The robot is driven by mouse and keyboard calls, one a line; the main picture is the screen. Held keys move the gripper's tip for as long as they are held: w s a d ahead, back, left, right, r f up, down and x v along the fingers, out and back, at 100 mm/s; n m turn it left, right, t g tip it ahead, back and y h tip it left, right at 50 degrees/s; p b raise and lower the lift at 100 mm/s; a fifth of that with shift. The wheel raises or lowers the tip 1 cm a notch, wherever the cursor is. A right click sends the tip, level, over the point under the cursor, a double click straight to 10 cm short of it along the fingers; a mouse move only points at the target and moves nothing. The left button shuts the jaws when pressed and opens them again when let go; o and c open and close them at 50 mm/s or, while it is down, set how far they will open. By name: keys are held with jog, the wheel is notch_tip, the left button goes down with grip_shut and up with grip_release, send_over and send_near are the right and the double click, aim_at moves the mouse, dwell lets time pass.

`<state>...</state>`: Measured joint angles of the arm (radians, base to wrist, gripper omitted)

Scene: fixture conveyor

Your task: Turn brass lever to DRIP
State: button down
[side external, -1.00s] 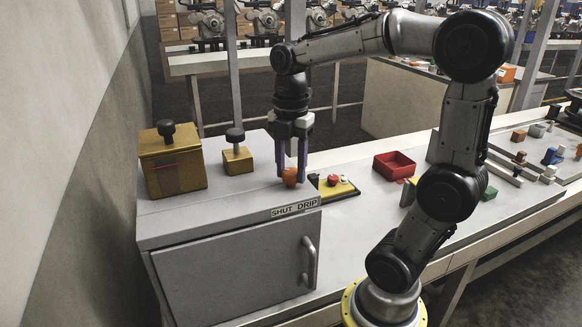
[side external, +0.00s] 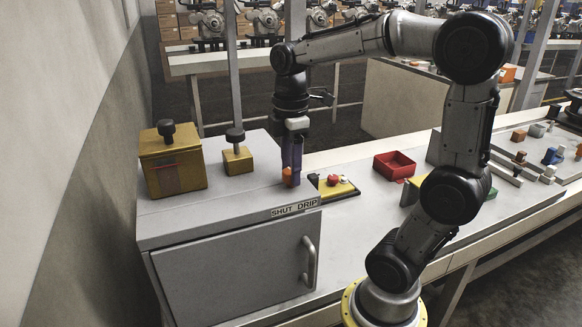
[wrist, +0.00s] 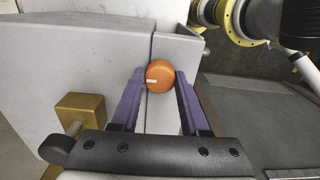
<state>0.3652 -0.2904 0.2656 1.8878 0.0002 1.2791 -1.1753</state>
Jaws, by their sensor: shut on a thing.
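My gripper (side external: 292,168) points straight down at the front right of a grey cabinet top (side external: 222,205). Its purple fingers are shut on an orange round knob (side external: 287,177). In the wrist view the knob (wrist: 159,76) sits between the two fingertips and carries a small white mark on its face. A label (side external: 295,208) reading SHUT and DRIP is on the cabinet's front edge just below the knob. No lever shape shows; the knob's underside and any brass part of it are hidden.
A large brass-coloured box (side external: 173,170) and a smaller brass-coloured block (side external: 238,160), both with black knobs, stand left on the cabinet. A yellow plate (side external: 338,189) with red buttons lies right of the gripper. A red tray (side external: 394,165) is farther right.

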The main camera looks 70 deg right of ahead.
jog(key=m, duration=0.4)
jog(key=shift+m, duration=2.2)
jog(key=shift+c, duration=2)
grip_release()
notch_tip(320, 180, up, 14)
jog(key=shift+a, duration=0.1)
